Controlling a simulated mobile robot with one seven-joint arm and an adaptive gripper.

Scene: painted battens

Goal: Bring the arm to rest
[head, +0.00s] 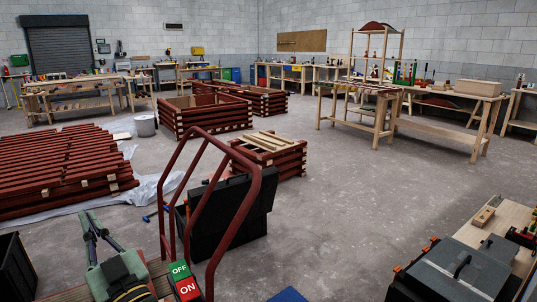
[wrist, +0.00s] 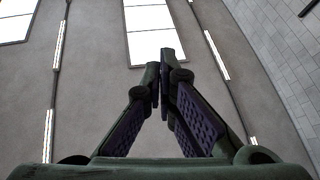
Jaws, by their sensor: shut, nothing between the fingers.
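My gripper (head: 86,212) is at the lower left of the head view, green with dark finger pads. In the wrist view the fingertips of my gripper (wrist: 160,68) come together with nothing between them. The wrist view faces the ceiling (wrist: 90,85), with bright skylights and strip lamps, so the fingers point upward. The fingers touch nothing that I can see.
A red-railed cart with an OFF/ON switch box (head: 183,281) is just right of my gripper. A black case (head: 235,208) stands open behind the rail. Stacked red battens (head: 62,168) lie on the left. Clear concrete floor (head: 350,200) spreads across the middle.

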